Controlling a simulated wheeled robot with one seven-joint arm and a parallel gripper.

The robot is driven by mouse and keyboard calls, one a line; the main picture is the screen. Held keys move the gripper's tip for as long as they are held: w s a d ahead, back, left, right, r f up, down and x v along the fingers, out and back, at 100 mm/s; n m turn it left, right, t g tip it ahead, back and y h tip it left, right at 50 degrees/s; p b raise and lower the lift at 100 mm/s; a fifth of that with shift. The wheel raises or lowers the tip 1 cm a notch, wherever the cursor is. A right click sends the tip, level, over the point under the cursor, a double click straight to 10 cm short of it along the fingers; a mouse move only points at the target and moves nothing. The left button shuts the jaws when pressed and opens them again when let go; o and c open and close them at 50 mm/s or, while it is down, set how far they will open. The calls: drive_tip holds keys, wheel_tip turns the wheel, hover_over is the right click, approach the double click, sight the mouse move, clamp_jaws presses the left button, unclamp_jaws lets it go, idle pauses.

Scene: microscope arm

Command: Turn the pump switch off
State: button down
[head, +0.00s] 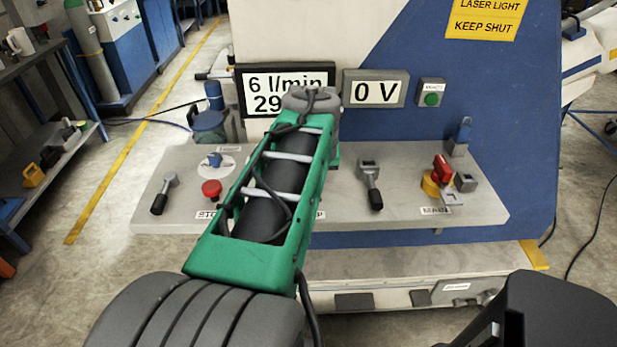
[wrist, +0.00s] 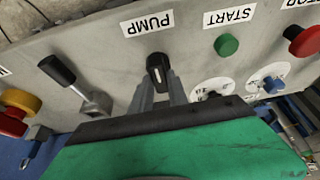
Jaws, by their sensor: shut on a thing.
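The panel (head: 400,150) carries a red stop button (head: 211,188), a black-handled lever (head: 369,184) and a red-and-yellow main switch (head: 438,180). The green start button (wrist: 227,45) is close to the pump switch.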

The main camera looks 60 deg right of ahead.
drive_tip(key=c, duration=1.3)
unclamp_jaws()
drive_tip(key=v, duration=0.7)
drive_tip(key=shift+s+a+r+p, duration=0.15)
drive_tip(key=shift+a+r+p, duration=0.05)
drive_tip(key=shift+r+p, duration=0.15)
